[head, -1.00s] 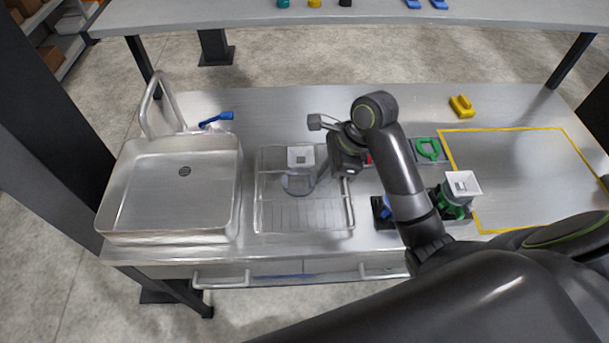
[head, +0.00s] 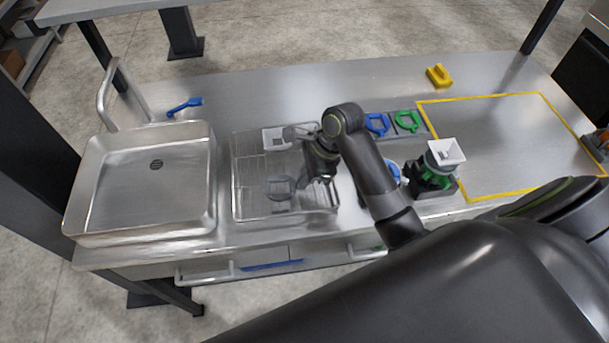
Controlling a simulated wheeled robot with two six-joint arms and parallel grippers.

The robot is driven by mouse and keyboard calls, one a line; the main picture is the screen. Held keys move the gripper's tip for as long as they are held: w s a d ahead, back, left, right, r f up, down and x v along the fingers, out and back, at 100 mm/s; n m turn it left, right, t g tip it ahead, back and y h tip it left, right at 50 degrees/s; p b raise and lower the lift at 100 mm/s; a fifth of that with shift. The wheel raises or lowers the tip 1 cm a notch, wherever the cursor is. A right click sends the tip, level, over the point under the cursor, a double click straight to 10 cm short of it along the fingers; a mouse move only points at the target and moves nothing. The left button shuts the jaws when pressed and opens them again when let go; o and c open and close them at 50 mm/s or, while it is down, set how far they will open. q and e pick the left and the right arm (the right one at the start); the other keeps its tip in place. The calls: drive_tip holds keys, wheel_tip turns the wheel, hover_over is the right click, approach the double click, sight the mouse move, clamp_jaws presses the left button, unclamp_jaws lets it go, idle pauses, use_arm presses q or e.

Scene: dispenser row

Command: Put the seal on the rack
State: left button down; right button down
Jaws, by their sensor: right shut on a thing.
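The seal (head: 280,188) is a grey ring-shaped piece, seen over the front middle of the wire rack (head: 236,190). My right gripper (head: 303,184) is over the right part of the rack, shut on the seal. My arm hides part of the gripper and the rack's right side. I cannot tell whether the seal touches the rack's wires. My left gripper is not in view.
A white square funnel piece (head: 277,138) sits at the rack's back. A metal sink (head: 140,190) stands left. Right of my arm are a blue ring (head: 377,123), a green ring (head: 408,121) and a dispenser with a white hopper (head: 446,152). A yellow block (head: 439,75) lies behind.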

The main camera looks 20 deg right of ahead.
drive_tip(key=c, duration=1.5)
unclamp_jaws()
drive_tip(key=shift+f, duration=0.1)
drive_tip(key=shift+d+r, duration=0.1)
drive_tip(key=shift+r, duration=0.2)
drive_tip(key=p+v, duration=0.1)
drive_tip(key=v, duration=1)
drive_tip(key=shift+r, duration=0.3)
drive_tip(key=shift+s+d, duration=0.1)
drive_tip(key=shift+d, duration=0.05)
